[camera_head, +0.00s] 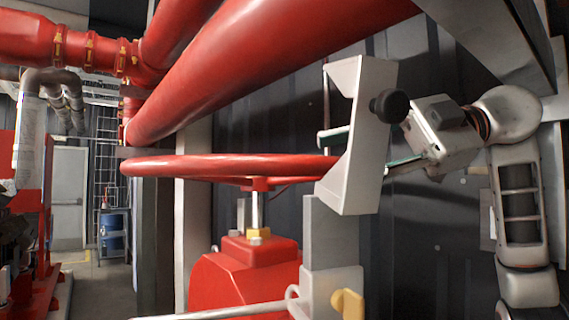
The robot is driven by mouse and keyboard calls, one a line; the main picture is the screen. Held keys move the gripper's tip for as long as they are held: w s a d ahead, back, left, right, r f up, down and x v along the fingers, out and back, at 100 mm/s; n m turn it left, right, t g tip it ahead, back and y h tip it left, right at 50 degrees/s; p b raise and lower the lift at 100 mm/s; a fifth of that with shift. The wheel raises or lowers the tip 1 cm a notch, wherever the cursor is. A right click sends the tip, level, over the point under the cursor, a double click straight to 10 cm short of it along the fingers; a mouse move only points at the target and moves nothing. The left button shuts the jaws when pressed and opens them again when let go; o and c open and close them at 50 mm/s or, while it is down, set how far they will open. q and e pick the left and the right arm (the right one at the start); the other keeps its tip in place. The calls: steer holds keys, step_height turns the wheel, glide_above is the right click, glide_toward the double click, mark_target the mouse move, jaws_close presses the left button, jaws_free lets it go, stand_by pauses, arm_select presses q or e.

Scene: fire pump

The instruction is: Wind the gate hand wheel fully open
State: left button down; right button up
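The red hand wheel (225,166) lies nearly edge-on in the middle of the view. It sits on a bright stem (257,212) above a red valve body (245,277). A pale grey angled plate (358,150) hides the wheel's right end. My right gripper (412,160) comes in from the right, behind or beside this plate. My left gripper is not in view.
A black knob (390,106) sticks out from the plate towards my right gripper. Thick red pipes (250,65) run above the wheel. A grey bracket with a yellow lever (347,303) stands below the plate. A dark ribbed wall is behind. Open floor (103,288) shows at left.

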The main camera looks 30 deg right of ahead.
mark_target(300, 165)
steer(key=x, duration=0.6)
steer(key=shift+w+a+f+p, duration=0.1)
steer(key=shift+a+p, duration=0.05)
steer(key=shift+p, duration=0.2)
jaws_close()
